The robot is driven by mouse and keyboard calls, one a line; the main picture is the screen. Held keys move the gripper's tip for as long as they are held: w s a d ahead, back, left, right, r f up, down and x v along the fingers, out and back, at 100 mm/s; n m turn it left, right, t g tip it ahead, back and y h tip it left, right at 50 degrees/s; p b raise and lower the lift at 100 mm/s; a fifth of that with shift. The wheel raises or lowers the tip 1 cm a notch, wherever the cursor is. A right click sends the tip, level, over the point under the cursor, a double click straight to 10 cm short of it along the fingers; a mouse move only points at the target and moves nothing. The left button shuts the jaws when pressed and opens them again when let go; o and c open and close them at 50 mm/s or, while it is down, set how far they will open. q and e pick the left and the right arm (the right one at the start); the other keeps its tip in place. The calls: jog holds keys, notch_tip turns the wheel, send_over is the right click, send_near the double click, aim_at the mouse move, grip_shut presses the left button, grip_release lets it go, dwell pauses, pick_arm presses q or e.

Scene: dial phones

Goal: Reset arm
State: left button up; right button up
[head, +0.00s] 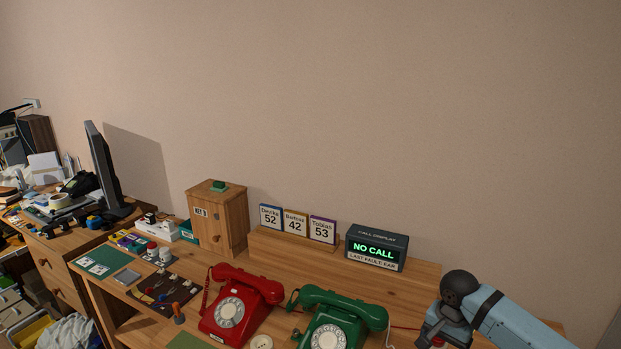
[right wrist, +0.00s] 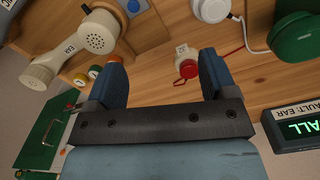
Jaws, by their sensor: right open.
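My right arm comes in at the lower right of the head view, where its fingertips cannot be made out. In the right wrist view my right gripper (right wrist: 161,65) is open, its two blue fingers wide apart with nothing between them. A small red plug (right wrist: 188,68) with a white tag and red cord lies beyond the gap. My left gripper is not in view. On the desk stand a red dial phone (head: 240,300) and a green dial phone (head: 338,318), both with handsets on top. The call display (head: 376,249) reads "NO CALL".
A cream handset (right wrist: 92,35) lies to the left in the right wrist view. A wooden cabinet (head: 217,217) stands at the back, beside name cards (head: 296,222) on a wooden ledge. A monitor (head: 104,170) and clutter fill the left desk. The space above the desk is clear.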

jog(key=s+a+f+n+t+y+p, duration=0.1)
jog(key=s+a+f+n, duration=0.1)
jog(key=s+a+f, duration=0.1)
jog(key=s+a+f+n+t+y+p, duration=0.1)
jog(key=s+a+f+n+t, duration=0.1)
jog(key=s+a+f, duration=0.2)
jog(key=s+a+f+n+t+y+p, duration=0.1)
jog(key=s+a+f+n+t+y, duration=0.1)
jog(key=s+a, duration=0.3)
jog(key=shift+s+a+f+n, duration=0.2)
jog(key=shift+s+f, duration=0.15)
jog(key=shift+f, duration=0.1)
jog(key=shift+s+a+f+n, duration=0.15)
jog(key=shift+s+f+n, duration=0.05)
jog(key=shift+s+f, duration=0.2)
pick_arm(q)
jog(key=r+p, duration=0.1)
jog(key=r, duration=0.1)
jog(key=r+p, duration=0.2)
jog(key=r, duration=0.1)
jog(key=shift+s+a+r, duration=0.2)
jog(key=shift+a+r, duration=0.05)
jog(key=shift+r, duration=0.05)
pick_arm(e)
jog(key=s+d+r+n+t, duration=0.2)
jog(key=s+n+t, duration=0.2)
jog(key=s, duration=1.1)
jog(key=shift+d+n+t+h, duration=0.4)
jog(key=shift+t, duration=0.6)
